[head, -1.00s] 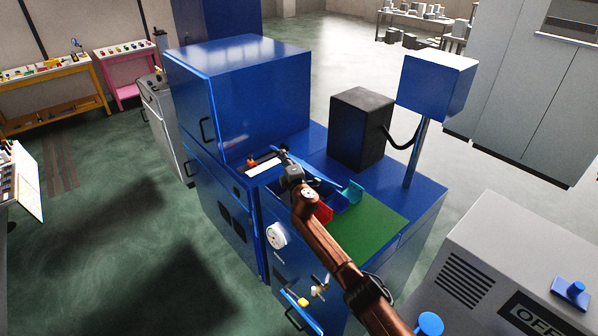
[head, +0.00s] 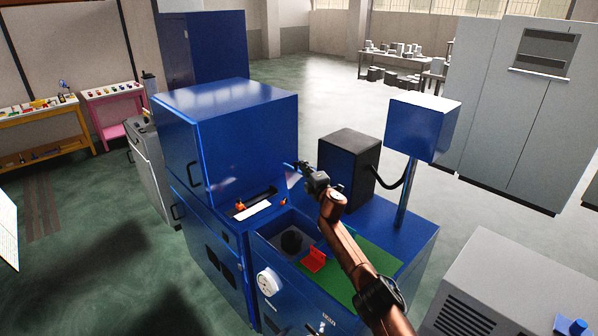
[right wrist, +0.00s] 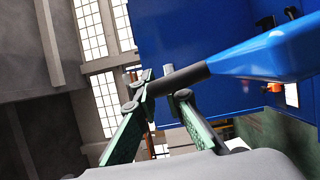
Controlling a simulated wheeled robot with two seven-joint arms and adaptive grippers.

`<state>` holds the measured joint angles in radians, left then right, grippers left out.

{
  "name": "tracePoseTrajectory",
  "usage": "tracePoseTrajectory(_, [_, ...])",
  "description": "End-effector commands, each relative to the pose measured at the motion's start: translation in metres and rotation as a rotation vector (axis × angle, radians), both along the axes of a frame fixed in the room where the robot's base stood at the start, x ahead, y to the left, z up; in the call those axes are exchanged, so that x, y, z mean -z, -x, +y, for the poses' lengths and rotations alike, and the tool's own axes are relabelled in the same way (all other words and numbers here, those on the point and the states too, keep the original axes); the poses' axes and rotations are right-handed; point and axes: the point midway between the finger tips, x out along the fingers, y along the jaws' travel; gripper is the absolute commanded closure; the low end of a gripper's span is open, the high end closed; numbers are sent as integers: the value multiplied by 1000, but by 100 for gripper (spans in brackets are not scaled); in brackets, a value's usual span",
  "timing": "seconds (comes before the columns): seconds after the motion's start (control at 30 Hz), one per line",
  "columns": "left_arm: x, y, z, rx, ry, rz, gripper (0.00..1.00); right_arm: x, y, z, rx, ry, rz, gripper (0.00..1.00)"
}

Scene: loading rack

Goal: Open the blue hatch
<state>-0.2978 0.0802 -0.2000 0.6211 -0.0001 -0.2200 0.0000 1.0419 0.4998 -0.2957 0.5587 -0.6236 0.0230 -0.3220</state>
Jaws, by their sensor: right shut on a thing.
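My right gripper (head: 305,168) is raised above the open recess in the blue machine top, in front of the black box. In the right wrist view its green-padded fingers (right wrist: 160,90) are shut on the black rod-like end of a long blue part (right wrist: 275,52), which looks like the blue hatch. In the head view only a pale blue piece (head: 293,179) of it shows beside the fingertips; the rest is hidden or edge-on. The recess (head: 270,235) is uncovered, with a dark round hole (head: 291,242) and a red piece (head: 316,260) showing. My left gripper is out of view.
A tall blue cabinet section (head: 235,140) stands left of the recess. A black box (head: 349,165) and a blue box on a post (head: 423,128) stand behind and to the right. A green surface (head: 340,285) lies right of the recess. A grey unit (head: 500,290) is at lower right.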

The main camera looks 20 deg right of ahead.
Motion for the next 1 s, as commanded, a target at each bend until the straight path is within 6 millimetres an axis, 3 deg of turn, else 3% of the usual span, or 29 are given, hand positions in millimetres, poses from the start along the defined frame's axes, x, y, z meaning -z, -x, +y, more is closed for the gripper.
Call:
tracePoseTrajectory(0.43, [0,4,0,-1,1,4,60,0,0,-3,1,0,1,100])
tracePoseTrajectory(0.47, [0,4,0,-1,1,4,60,0,0,-3,1,0,1,90])
tracePoseTrajectory(0.7, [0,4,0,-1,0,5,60,0,0,-4,1,0,1,73])
tracePoseTrajectory(1.0, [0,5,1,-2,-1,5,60,0,1,-4,2,1,1,73])
